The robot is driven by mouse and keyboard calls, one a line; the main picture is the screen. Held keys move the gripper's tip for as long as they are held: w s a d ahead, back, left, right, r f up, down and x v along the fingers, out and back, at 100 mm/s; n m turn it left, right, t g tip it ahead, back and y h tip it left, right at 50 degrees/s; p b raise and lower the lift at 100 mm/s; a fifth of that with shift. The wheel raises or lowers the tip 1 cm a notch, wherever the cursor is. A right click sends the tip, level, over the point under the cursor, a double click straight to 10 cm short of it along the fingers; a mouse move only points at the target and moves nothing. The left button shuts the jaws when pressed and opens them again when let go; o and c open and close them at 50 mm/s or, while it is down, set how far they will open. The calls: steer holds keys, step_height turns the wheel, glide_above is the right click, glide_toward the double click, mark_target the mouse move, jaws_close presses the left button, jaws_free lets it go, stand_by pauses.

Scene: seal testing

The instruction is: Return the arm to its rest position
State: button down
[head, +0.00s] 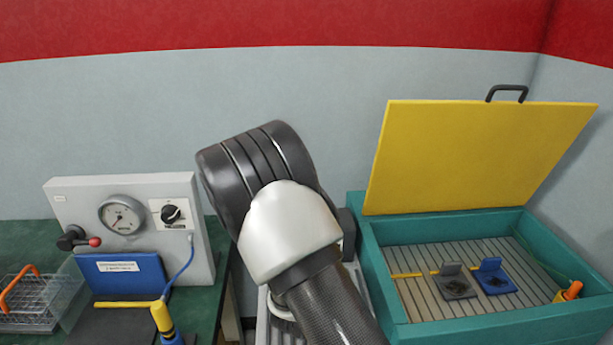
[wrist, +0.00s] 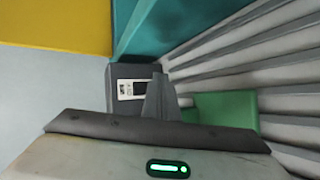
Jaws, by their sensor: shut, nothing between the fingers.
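My arm rises through the middle of the head view, its dark and white links in front of the grey wall. My gripper (wrist: 160,100) shows in the wrist view as a grey wedge of fingers above the pale gripper body with a green light. Its fingers are shut with nothing between them. Behind them are a dark grey box with a white label (wrist: 132,88) and a green block (wrist: 215,108). I cannot tell whether the fingers touch either. In the head view I cannot make out the fingers.
At right stands a teal tank (head: 470,332) with its yellow lid (head: 480,155) raised; a grey fixture (head: 455,287) and a blue fixture (head: 494,280) sit inside. At left are a gauge panel (head: 130,190), a blue case (head: 120,275) and a wire basket (head: 30,305). A ribbed grey surface (wrist: 270,65) lies near my gripper.

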steer(key=s+d+r+m+g+h+p, duration=0.1)
steer(key=s+d+r+m+g+p, duration=0.35)
steer(key=r, duration=0.75)
steer(key=s+d+r+m+g+h+p, duration=0.1)
steer(key=s+d+r+m+g, duration=0.2)
steer(key=s+d+r+m, duration=0.5)
steer(key=s+a+r+t+y+p, duration=0.1)
steer(key=s+a+r+y, duration=0.3)
steer(key=r, duration=0.5)
steer(key=s+a+r+t+y+p, duration=0.1)
steer(key=s+a+r+y+p, duration=0.3)
steer(key=s+a+r, duration=0.4)
steer(key=shift+s+r+y, duration=0.5)
steer(key=shift+s+r, duration=0.1)
steer(key=shift+s, duration=0.5)
steer(key=shift+d+n, duration=0.1)
steer(key=shift+n, duration=0.15)
